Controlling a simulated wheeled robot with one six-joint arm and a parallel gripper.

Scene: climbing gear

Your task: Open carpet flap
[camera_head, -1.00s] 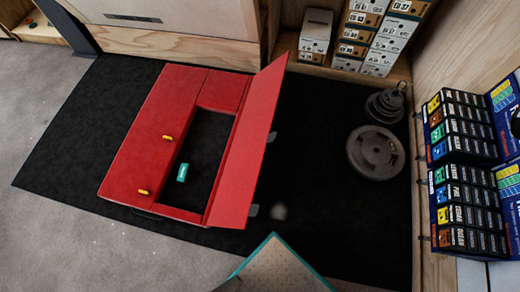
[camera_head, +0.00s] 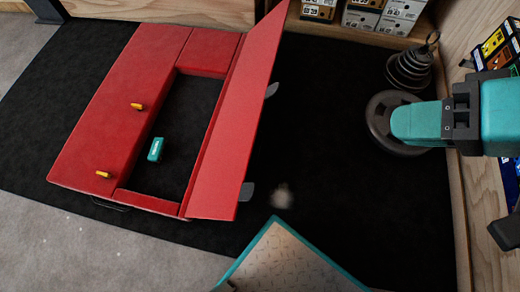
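A red crash pad-like panel (camera_head: 110,110) lies on the black mat at left. It has a rectangular opening with a dark inside. The red carpet flap (camera_head: 236,130) is hinged along the right side of the opening and stands raised, tilted outward to the right. A small teal block (camera_head: 156,149) lies inside the opening. A teal and dark arm end, which looks like my gripper (camera_head: 415,122), comes in from the right edge. It is well right of the flap, apart from it. It is seen side-on, so any gap between its fingers is hidden.
Two yellow tabs (camera_head: 137,106) sit on the red panel. Weight plates (camera_head: 372,125) and a stacked grey weight (camera_head: 410,70) stand at right, partly behind my arm. Shoe boxes (camera_head: 396,15) are at the back.

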